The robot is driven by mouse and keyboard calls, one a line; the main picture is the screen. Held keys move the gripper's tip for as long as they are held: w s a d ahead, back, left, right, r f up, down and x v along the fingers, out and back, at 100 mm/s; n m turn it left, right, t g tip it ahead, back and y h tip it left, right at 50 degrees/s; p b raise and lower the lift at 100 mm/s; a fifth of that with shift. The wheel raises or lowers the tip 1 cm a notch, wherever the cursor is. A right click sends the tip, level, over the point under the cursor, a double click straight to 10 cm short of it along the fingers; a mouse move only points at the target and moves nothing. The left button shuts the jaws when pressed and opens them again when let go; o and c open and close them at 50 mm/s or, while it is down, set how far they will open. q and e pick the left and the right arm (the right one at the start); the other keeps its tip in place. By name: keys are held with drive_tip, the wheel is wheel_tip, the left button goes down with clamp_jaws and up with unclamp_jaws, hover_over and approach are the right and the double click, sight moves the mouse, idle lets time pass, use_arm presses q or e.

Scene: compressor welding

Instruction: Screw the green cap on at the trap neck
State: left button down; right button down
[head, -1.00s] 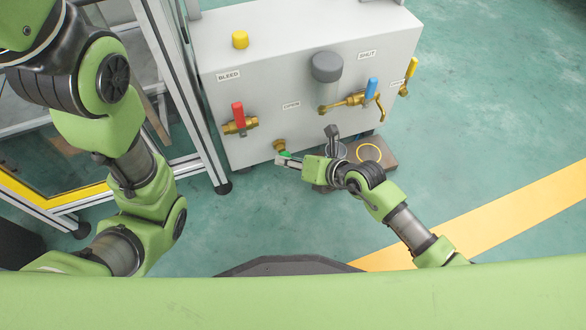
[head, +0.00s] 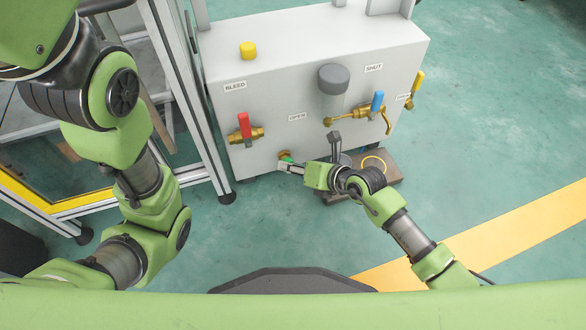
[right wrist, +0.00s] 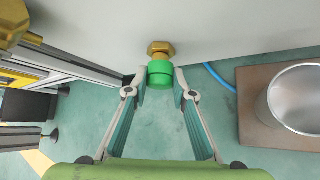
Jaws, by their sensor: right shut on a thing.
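The green cap (right wrist: 160,74) is at the brass trap neck (right wrist: 160,48) low on the front of the grey box. In the right wrist view the cap lines up with the neck and appears to touch it. How far it is threaded on cannot be told. My right gripper (head: 289,164) is shut on the cap, one finger on each side. In the head view the cap (head: 287,158) shows as a small green spot at the fingertips, and the neck (head: 284,153) is partly hidden. My left arm is at the left, but its gripper is out of view.
A metal cup (right wrist: 298,98) stands on a brown slab (right wrist: 252,108) to the right. An aluminium frame (head: 185,95) stands left.

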drive_tip(key=shift+w+a, duration=0.25)
drive_tip(key=shift+w, duration=0.3)
drive_tip(key=c, duration=1.6)
unclamp_jaws()
drive_tip(key=shift+c, duration=0.2)
drive_tip(key=v, duration=1.2)
